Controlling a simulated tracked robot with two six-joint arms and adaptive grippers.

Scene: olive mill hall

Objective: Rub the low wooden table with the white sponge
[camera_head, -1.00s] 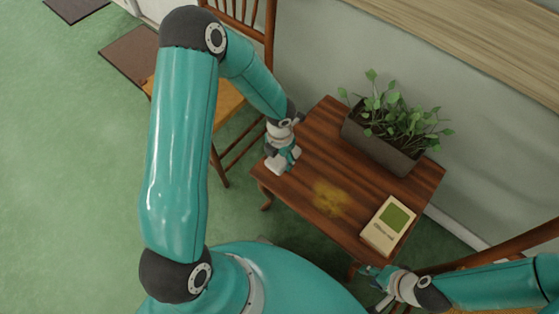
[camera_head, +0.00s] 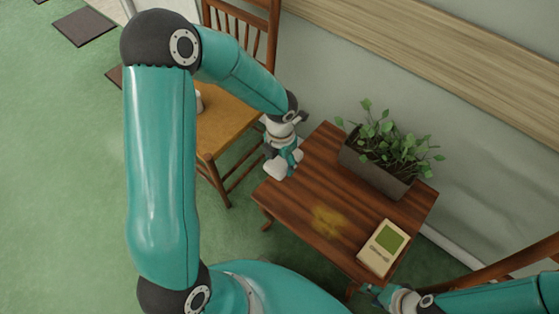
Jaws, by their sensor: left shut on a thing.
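The low wooden table (camera_head: 292,205) stands in the middle of the view, with a yellowish smear (camera_head: 327,221) on its top near the front. My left gripper (camera_head: 284,157) is shut on the white sponge (camera_head: 276,169). It holds the sponge at the table's left edge, apart from the smear, and partly hides it. I cannot tell whether the sponge touches the table. My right gripper (camera_head: 372,297) is low at the front right, just off the table's front corner. Its fingers are small and partly cut off, so I cannot tell how far they are open.
A planter (camera_head: 366,174) with a leafy plant stands on the table's back side. A cream box or book with a green patch (camera_head: 382,247) lies at the front right. A wooden chair (camera_head: 235,125) with a white thing on its seat stands left. A wall is behind.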

